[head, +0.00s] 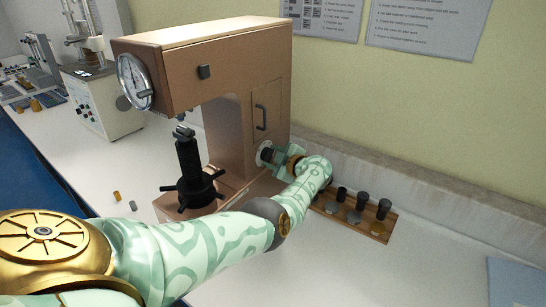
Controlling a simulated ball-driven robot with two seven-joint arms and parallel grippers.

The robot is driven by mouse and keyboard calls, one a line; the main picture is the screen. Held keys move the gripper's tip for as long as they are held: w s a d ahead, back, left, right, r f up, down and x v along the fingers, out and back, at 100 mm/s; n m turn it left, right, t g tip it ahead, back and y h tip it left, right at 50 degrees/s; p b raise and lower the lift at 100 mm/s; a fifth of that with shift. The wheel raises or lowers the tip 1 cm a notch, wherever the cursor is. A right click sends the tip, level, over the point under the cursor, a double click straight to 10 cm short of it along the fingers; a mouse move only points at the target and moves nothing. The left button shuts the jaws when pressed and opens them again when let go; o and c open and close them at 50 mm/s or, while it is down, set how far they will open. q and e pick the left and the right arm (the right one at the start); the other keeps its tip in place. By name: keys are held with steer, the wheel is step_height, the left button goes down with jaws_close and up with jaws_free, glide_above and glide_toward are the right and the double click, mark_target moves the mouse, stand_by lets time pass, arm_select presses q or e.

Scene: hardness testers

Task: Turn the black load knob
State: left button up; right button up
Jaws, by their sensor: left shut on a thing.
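The brown hardness tester (205,55) stands on the white bench, with a round dial gauge at its left end. The black load knob (267,154) sticks out low on its right side, on a pale round plate. My left gripper (273,158) is shut on the knob, and its fingers and wrist partly hide it. My left arm reaches across the front of the tester from the lower left. My right gripper is not in view.
A black spindle with a spoked handwheel (190,188) stands under the tester's head. A wooden rack (370,226) with several dark pieces lies right of my left wrist. Another tester (100,100) stands behind.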

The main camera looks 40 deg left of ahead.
arm_select(q)
steer(key=shift+f, duration=0.15)
stand_by(0.3)
steer(key=o, duration=1)
steer(key=shift+d+r, duration=0.25)
steer(key=shift+d, duration=0.05)
steer(key=p+v, duration=0.5)
steer(key=v, duration=1)
steer(key=shift+d+r, duration=0.15)
steer(key=shift+d, duration=0.2)
